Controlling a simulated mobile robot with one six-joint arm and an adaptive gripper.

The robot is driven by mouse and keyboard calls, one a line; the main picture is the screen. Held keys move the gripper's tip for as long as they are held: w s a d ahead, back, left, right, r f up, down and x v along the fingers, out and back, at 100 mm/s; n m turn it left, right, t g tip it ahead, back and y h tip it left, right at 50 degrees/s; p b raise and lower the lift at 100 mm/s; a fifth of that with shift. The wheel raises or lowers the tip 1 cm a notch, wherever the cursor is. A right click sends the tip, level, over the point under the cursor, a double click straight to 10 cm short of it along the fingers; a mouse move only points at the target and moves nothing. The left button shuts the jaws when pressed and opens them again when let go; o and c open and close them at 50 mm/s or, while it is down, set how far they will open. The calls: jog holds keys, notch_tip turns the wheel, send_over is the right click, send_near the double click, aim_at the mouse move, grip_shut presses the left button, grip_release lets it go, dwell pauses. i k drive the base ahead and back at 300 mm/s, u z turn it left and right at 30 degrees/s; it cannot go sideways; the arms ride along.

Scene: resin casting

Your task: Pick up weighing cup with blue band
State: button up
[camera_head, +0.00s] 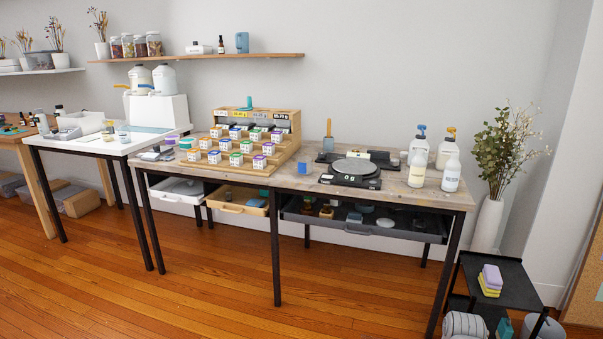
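I cannot pick out a weighing cup with a blue band for certain at this size. Small pale cups (122,130) stand on the white table (60,141) at the left, and their bands are too small to read. A stepped wooden rack (262,178) on the long table holds rows of small white containers (236,159) with blue, green and purple marks. A black scale (350,180) with a round grey plate stands right of the rack, and no cup shows on the plate. My gripper is not in view.
The long wooden-topped table (312,184) has white bottles (451,171) at its right end and a small blue item (302,168) in the middle. Drawers hang below it. A black side table (512,276) stands at front right. The wooden floor (190,290) in front is clear.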

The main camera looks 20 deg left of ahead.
aim_at(304, 164)
jog(key=u, duration=0.25)
jog(key=i, duration=1.25)
jog(key=z, duration=0.1)
